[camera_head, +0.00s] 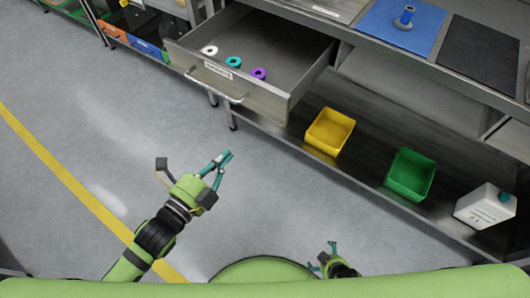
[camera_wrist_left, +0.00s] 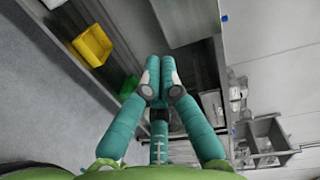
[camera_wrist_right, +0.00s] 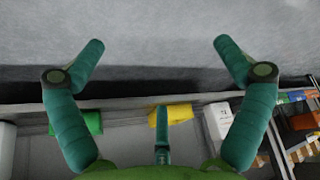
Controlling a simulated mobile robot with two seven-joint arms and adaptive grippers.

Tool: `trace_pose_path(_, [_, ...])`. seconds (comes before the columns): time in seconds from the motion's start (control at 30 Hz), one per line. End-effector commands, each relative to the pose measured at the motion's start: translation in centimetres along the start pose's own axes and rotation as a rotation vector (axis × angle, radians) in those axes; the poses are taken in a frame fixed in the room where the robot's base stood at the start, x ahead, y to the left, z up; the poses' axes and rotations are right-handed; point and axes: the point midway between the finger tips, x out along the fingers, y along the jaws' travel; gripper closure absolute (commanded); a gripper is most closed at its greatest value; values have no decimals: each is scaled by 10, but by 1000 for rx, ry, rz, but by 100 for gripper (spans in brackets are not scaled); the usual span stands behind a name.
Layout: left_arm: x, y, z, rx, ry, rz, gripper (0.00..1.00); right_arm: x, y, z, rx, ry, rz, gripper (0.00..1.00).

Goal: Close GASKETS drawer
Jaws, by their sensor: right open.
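The drawer (camera_head: 285,75) under the workbench is pulled well out in the head view. Its front has a bar handle (camera_head: 215,88) and a small white label (camera_head: 218,70), too small to read surely. Inside lie a white ring (camera_head: 209,50), a teal ring (camera_head: 233,62) and a purple ring (camera_head: 259,73). My left gripper (camera_head: 226,157) is below the drawer front in the picture, apart from the handle. Its fingers are together and empty in the left wrist view (camera_wrist_left: 159,72). My right gripper (camera_head: 325,254) is low in the head view, open and empty in its wrist view (camera_wrist_right: 161,46).
A yellow bin (camera_head: 329,132), a green bin (camera_head: 410,174) and a white canister (camera_head: 486,206) stand on the lower shelf. The bench top holds a blue mat (camera_head: 385,30) with a blue part and a black mat (camera_head: 479,55). Floor before the drawer is clear.

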Motion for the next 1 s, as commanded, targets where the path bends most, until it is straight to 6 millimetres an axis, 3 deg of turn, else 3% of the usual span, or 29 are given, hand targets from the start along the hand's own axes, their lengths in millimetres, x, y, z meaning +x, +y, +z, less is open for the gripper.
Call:
trace_pose_path(0.03, [0, -4, -6, 33, 20, -30, 100, 10, 1, -1, -1, 11, 2, 0])
trace_pose_path(0.27, [8, -22, -15, 77, 41, -68, 100, 10, 1, -5, -2, 20, 2, 0])
trace_pose_path(0.8, [112, -28, -20, 72, 41, -67, 100, 12, 2, -8, -2, 29, 3, 0])
trace_pose_path(1.0, [133, -29, -20, 73, 40, -64, 100, 13, 2, -11, -2, 36, 4, 0])
